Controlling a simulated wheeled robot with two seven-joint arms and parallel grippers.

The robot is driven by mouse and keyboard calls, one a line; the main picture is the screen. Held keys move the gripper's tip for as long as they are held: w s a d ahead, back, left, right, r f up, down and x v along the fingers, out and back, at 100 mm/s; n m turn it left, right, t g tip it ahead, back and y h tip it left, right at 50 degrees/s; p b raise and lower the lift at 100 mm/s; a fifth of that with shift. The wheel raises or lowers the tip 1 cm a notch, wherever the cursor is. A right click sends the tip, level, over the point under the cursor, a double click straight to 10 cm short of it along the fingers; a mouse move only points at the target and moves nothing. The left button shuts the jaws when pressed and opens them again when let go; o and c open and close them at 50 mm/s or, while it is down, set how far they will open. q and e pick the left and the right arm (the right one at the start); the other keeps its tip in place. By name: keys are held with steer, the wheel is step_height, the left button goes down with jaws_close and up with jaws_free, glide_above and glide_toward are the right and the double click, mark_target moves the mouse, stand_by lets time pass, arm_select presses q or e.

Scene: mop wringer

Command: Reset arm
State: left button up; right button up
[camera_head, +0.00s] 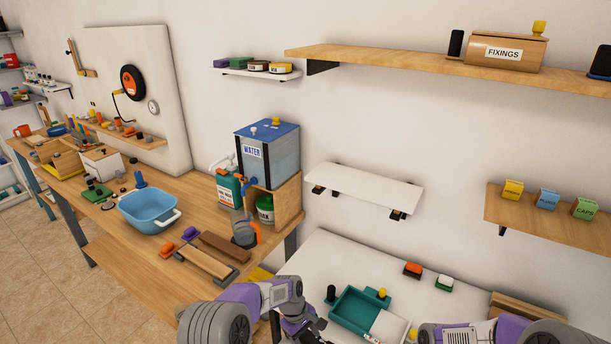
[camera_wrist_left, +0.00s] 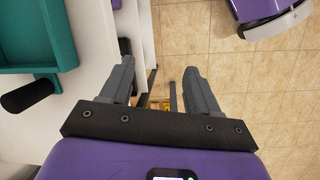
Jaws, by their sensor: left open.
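My left arm (camera_head: 265,295) comes in at the bottom of the head view and bends down beside the teal tray (camera_head: 345,308). The left gripper's fingertips are hard to make out there. In the left wrist view the left gripper (camera_wrist_left: 160,78) has its two grey fingers well apart, with nothing between them and tiled floor beyond. The teal tray also shows left of the fingers in that view (camera_wrist_left: 45,70), apart from them. My right arm (camera_head: 470,334) enters at the lower right of the head view. Its gripper is outside the picture.
A wooden bench (camera_head: 105,240) at left holds a blue basin (camera_head: 150,208), a water tank (camera_head: 283,158) and a jug (camera_head: 244,235). A white worktop (camera_head: 320,258) carries the teal tray and two small blocks. Shelves (camera_head: 365,187) line the wall. The floor (camera_head: 50,285) at lower left is clear.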

arm_select(q)
steer(key=s+a+f+m, duration=0.1)
steer(key=s+a+f, duration=0.35)
steer(key=f, duration=0.25)
steer(key=s+a+f+m, duration=0.2)
steer(key=s, duration=0.9)
steer(key=s+a+f+m+t+h+b, duration=0.1)
steer(key=s+a+f+m, duration=0.1)
steer(key=s, duration=0.9)
steer(key=shift+a+f+m+t, duration=0.3)
steer(key=shift+a+m, duration=0.2)
steer(key=shift+a, duration=0.2)
arm_select(e)
steer(key=s+a+f+m+y, duration=0.2)
steer(key=s+a+f+m, duration=0.6)
steer(key=s+a+f, duration=0.3)
steer(key=a+f, duration=0.3)
steer(key=f, duration=0.1)
steer(key=shift+s+a+f+m, duration=0.15)
steer(key=shift+s+f+m, duration=0.05)
steer(key=shift+s+m, duration=0.1)
